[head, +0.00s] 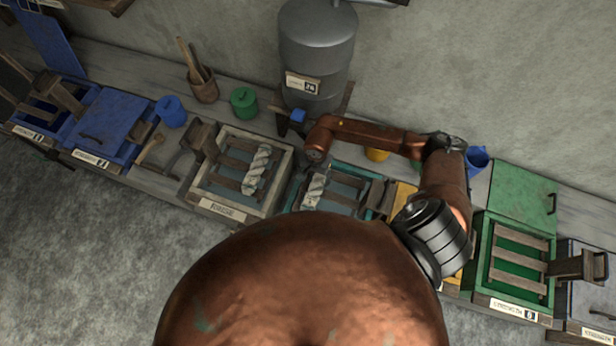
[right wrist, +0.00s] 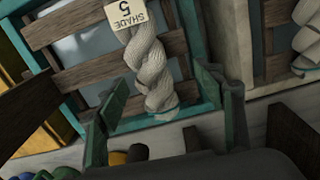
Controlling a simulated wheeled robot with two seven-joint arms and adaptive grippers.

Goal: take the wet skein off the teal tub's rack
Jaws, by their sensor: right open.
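The teal tub (head: 291,194) stands near the middle of the bench, with a wooden slatted rack (head: 343,190) across it. A twisted off-white skein (head: 314,188) lies over the rack's slats. It also shows in the right wrist view (right wrist: 151,62), with a "SHADE 5" tag (right wrist: 127,13) at one end. My right gripper (right wrist: 165,88) is open, with one green finger on each side of the skein's near end; I cannot tell whether they touch it. In the head view my copper right arm reaches over the back of the tub, and its fingers are hard to make out. My left gripper is not seen.
A rinse tub (head: 205,203) with a similar skein (head: 257,170) stands just left. A grey tank (head: 317,45) with a blue-handled tap (head: 297,115) stands behind. A yellow tub (head: 404,193) and a green tub (head: 479,262) are to the right.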

